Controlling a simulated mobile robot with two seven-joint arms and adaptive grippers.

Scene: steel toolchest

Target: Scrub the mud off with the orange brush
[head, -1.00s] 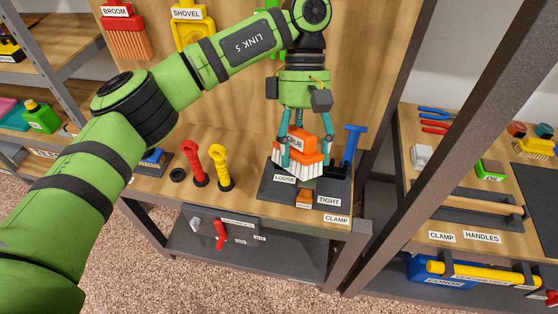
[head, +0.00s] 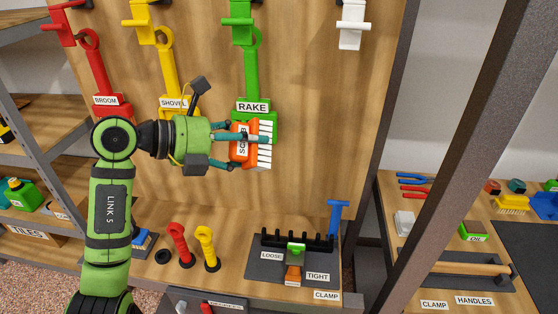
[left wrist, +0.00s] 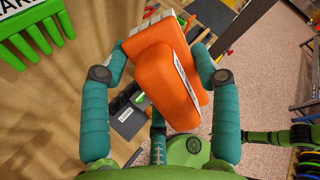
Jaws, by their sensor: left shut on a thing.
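The orange scrub brush (head: 238,155) with white bristles is held sideways in the air in front of the wooden back panel, its bristles facing right in the head view. I make out no mud on any surface. My right gripper is not in view.
A red broom (head: 97,70) and yellow shovel (head: 168,75) hang left of the rake. Below, the bench carries red (head: 180,244) and yellow (head: 207,248) handles and a black clamp rack (head: 267,270). A dark post (head: 478,110) stands at the right.

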